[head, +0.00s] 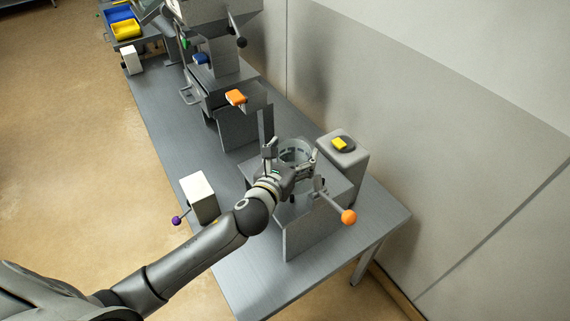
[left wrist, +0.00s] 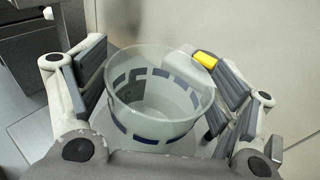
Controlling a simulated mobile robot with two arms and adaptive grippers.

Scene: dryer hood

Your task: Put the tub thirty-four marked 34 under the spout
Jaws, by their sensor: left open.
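A clear tub (head: 294,151) with a band of dark blocks stands upright on a grey stand (head: 318,213) near the right end of the bench. In the left wrist view the tub (left wrist: 157,100) looks empty, and I cannot read a number on it. My left gripper (head: 288,158) is open, with its fingers on either side of the tub. It also shows in the left wrist view (left wrist: 165,90); I cannot tell whether the fingers touch the wall. I cannot make out a spout for certain. My right gripper is not in view.
A grey box with a yellow button (head: 340,143) stands just right of the tub. A lever with an orange ball (head: 348,217) sticks out in front. A white box (head: 198,197) with a purple knob, an orange-topped part (head: 236,97) and grey machines stand along the bench (head: 170,130).

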